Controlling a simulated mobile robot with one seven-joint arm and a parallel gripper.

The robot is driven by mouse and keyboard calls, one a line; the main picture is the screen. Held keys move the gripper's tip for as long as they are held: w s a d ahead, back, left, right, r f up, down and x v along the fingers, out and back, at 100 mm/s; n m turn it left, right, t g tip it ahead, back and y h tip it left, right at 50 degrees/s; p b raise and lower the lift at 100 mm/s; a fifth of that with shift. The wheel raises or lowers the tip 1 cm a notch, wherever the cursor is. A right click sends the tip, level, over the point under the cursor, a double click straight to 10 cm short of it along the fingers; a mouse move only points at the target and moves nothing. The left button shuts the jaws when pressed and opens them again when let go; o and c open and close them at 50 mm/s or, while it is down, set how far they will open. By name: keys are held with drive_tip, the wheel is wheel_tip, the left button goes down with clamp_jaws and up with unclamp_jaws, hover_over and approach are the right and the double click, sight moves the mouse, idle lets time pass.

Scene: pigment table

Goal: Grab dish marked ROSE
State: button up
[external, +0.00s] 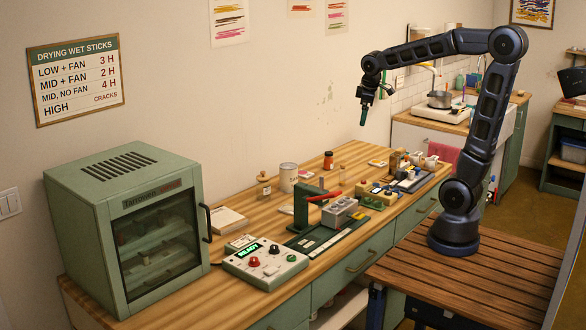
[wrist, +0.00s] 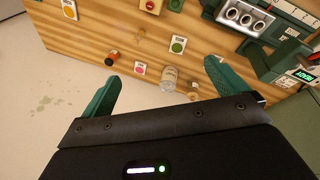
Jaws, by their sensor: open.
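Several small white squares with coloured round centres lie on the wooden table in the wrist view: a pink-red one (wrist: 140,68), a yellow-green one (wrist: 178,45), a yellow one (wrist: 70,10) and a red one (wrist: 150,6). They look like pigment dishes. No ROSE marking is readable, so I cannot tell which is the ROSE dish. My gripper (external: 363,115) is high above the table's back edge in the external view, pointing down. In the wrist view its green fingers (wrist: 161,71) are wide apart with nothing held between them.
A white-capped jar (wrist: 168,78) and an orange-topped jar (wrist: 112,56) stand near the dishes. A green press (external: 308,208), a control box reading READY (external: 265,264) and a green drying cabinet (external: 125,225) occupy the table's left part. The wall runs along its back.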

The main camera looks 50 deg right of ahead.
drive_tip(key=w+d+f+n, duration=0.1)
drive_tip(key=w+f+n, duration=0.2)
drive_tip(key=w, duration=0.7)
drive_tip(key=n+g+h, duration=0.3)
drive_tip(key=n, duration=0.6)
hover_over(304, 172)
drive_tip(key=a, duration=0.5)
wheel_tip(304, 172, down, 23)
drive_tip(key=x, duration=1)
drive_tip(key=shift+f, duration=0.45)
drive_tip(key=shift+c, duration=0.5)
drive_tip(key=c, duration=1)
